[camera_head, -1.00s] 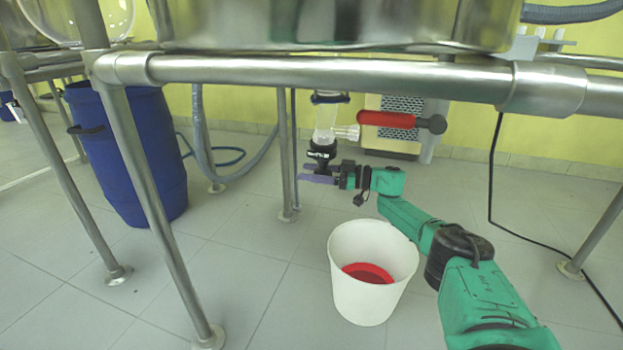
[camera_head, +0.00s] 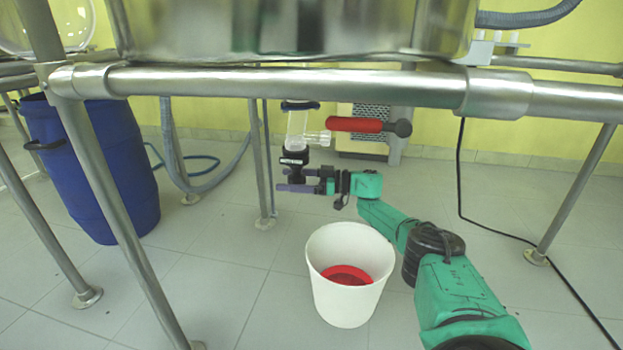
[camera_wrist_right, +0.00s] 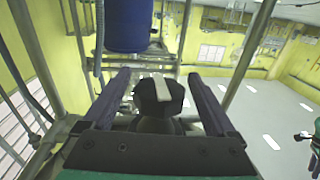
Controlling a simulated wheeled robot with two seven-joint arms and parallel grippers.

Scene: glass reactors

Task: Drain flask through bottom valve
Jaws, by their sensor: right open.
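The flask's bottom outlet is a clear glass tube (camera_head: 298,128) hanging below the steel vessel, with a black fitting (camera_head: 293,160) at its lower end. A red handle (camera_head: 353,124) with a dark end sticks out to the right beside the tube. My right gripper (camera_head: 290,179), with purple fingers, is at the black fitting's lower end. In the right wrist view, my gripper (camera_wrist_right: 162,92) is open, its fingers on either side of a black knob with a pale bar (camera_wrist_right: 158,87); contact cannot be told.
A white bucket (camera_head: 345,305) with red inside stands on the floor, below and right of the outlet. A steel frame rail (camera_head: 290,82) crosses above my right arm. A blue barrel (camera_head: 110,165) stands at left. A black cable (camera_head: 461,190) runs along the right floor.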

